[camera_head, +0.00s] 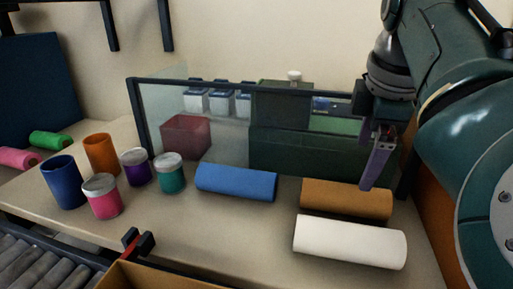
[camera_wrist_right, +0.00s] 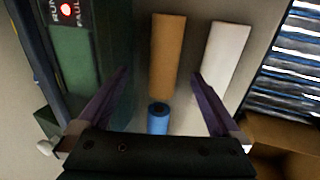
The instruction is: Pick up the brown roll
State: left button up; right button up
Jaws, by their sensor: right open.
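The brown roll (camera_head: 346,199) lies on the table at the right, behind the white roll (camera_head: 350,242). It also shows in the right wrist view (camera_wrist_right: 168,57), lying lengthwise ahead of the fingers. My right gripper (camera_head: 374,168) is above the far right end of the brown roll. In the right wrist view its purple fingers (camera_wrist_right: 160,92) are spread wide with nothing between them held. The brown roll is not touched. My left gripper is not in view.
A blue roll (camera_head: 236,182) lies left of the brown roll. Several cups and jars, such as the teal jar (camera_head: 171,178), stand further left. A glass panel (camera_head: 220,135) and a dark green machine (camera_head: 310,152) stand behind. An open carton (camera_head: 150,276) is at the front edge.

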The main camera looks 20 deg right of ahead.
aim_at(353, 190)
jog(key=x, duration=0.1)
jog(key=b+x, duration=0.1)
jog(key=x, duration=0.2)
jog(key=shift+s+a+f, duration=0.15)
jog(key=shift+a+f, duration=0.15)
jog(key=shift+f, duration=0.1)
jog(key=b+x, duration=0.1)
jog(key=x, duration=0.1)
jog(key=b+x, duration=0.1)
jog(key=x, duration=0.1)
jog(key=shift+s+f, duration=0.15)
jog(key=shift+f, duration=0.2)
jog(key=shift+w+d+f, duration=0.1)
jog(key=shift+w+f, duration=0.1)
jog(key=shift+f, duration=0.15)
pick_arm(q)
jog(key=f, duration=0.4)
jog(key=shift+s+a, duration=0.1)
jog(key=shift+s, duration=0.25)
pick_arm(e)
jog(key=c, duration=1.5)
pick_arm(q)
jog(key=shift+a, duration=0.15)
pick_arm(e)
jog(key=shift+c, duration=0.3)
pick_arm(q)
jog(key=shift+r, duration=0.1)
pick_arm(e)
jog(key=shift+r, duration=0.15)
